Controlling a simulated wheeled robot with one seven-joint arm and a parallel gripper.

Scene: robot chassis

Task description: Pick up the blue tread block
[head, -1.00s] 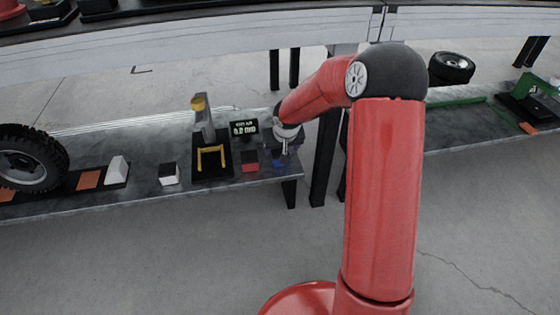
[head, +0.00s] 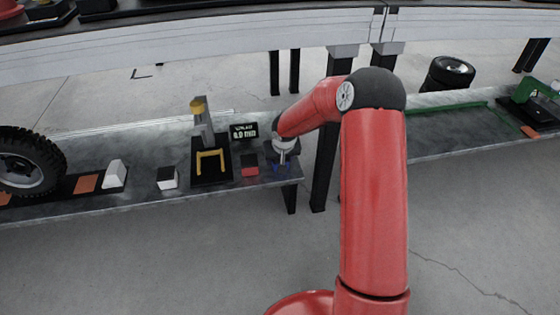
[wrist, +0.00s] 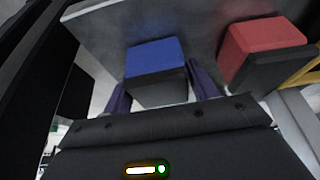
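The blue tread block (wrist: 155,58) has a blue face and a dark grey part below it. In the wrist view it lies ahead of my gripper, with the dark part between the two purple fingers. My gripper (wrist: 161,90) is open, with a finger on each side and a narrow gap visible beside the block. In the head view my gripper (head: 282,168) is low at the right end of the grey bench, and it mostly hides the block there.
A red block (wrist: 262,45) with a dark part stands close to the right in the wrist view; it also shows in the head view (head: 250,171). A gauge with a yellow fork (head: 210,160), a small display (head: 244,131) and a white block (head: 167,178) stand further left. The bench's front edge is close.

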